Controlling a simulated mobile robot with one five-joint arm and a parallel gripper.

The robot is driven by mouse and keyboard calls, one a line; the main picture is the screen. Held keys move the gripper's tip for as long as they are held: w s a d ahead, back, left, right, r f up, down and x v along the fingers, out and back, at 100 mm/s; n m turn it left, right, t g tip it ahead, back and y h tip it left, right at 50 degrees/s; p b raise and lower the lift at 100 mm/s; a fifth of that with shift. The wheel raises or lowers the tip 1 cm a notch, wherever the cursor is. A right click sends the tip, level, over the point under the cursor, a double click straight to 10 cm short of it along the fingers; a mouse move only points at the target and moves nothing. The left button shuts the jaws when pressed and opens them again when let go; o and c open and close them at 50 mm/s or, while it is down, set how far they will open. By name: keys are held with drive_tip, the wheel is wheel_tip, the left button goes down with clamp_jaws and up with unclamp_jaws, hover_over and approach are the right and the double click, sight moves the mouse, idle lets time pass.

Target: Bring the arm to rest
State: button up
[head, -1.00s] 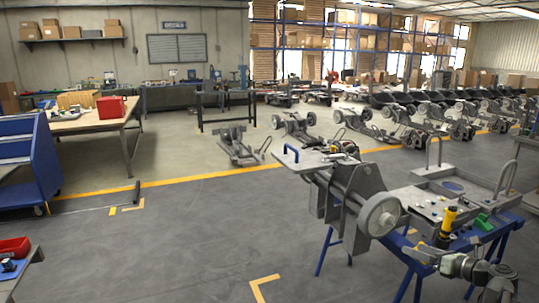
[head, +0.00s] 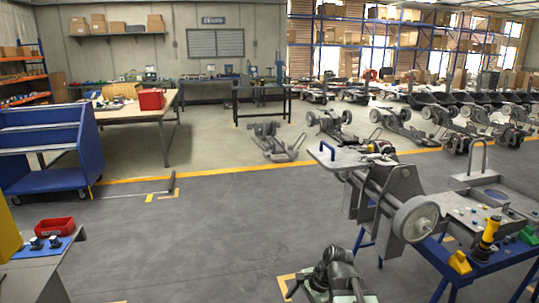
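My arm, grey and black, shows at the bottom middle of the head view, folded low in front of the camera. My gripper (head: 293,287) is at its left end, small and partly cut by the view, over the grey floor. I cannot make out whether its fingers are apart or together, and I see nothing held in it. It is apart from the workstand on the right.
A chassis assembly with a grey wheel (head: 415,219) stands on a blue-legged workstand (head: 440,250) at right, with a yellow-handled tool (head: 487,238) on it. A blue cart (head: 45,150) and a red bin (head: 54,227) are at left. The middle floor is clear.

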drive_tip(key=s+d+f+n+g+h, duration=0.15)
drive_tip(key=s+d+n+h, duration=0.3)
drive_tip(key=d+n, duration=0.55)
wheel_tip(320, 180, up, 14)
drive_tip(key=a+n+p, duration=0.1)
drive_tip(key=a+p, duration=0.1)
drive_tip(key=p, duration=1.2)
drive_tip(key=shift+n, duration=0.4)
drive_tip(key=shift+w+a+f, duration=0.1)
